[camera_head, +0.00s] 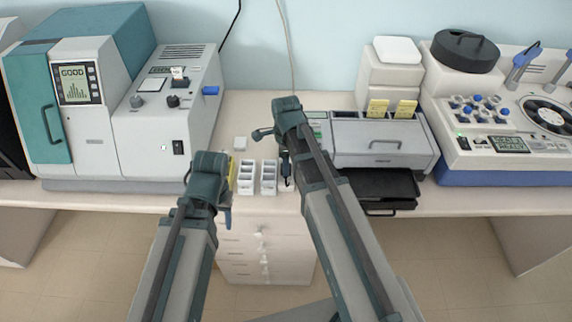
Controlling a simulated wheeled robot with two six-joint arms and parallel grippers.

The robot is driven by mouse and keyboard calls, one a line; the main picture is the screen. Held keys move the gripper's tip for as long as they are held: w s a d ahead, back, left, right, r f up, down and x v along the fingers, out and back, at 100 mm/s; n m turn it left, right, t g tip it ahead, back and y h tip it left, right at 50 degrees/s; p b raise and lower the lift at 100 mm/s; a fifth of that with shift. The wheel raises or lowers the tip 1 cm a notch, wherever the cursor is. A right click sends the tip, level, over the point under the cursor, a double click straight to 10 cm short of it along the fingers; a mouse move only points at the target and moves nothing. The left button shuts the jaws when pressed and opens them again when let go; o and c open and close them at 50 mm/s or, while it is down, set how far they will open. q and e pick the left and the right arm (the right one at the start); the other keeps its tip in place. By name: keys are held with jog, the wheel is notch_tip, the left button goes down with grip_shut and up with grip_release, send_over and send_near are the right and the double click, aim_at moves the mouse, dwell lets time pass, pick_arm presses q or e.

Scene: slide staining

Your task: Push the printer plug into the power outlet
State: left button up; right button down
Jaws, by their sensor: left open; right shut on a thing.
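The grey printer (385,140) stands right of centre on the bench, with a black tray (380,185) at its front. My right arm reaches up to the left of the printer. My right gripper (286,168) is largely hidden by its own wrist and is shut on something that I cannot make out. My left gripper (226,195) is open near the bench's front edge, left of the white racks, and partly hidden by its wrist. I cannot make out the printer plug or the power outlet.
White racks (247,178) stand between my grippers. A teal and white machine (95,110) fills the left. A white centrifuge-like device (515,120) stands at right. A pale cable (286,45) hangs down the wall behind my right wrist. Drawers (265,245) are under the bench.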

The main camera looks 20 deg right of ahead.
jog(key=shift+f+b, duration=0.45)
jog(key=shift+f, duration=0.3)
jog(key=shift+f+b, duration=0.6)
dwell(1.3)
jog(key=shift+s+a+f, duration=0.1)
jog(key=shift+s+f, duration=0.05)
jog(key=shift+s, duration=0.05)
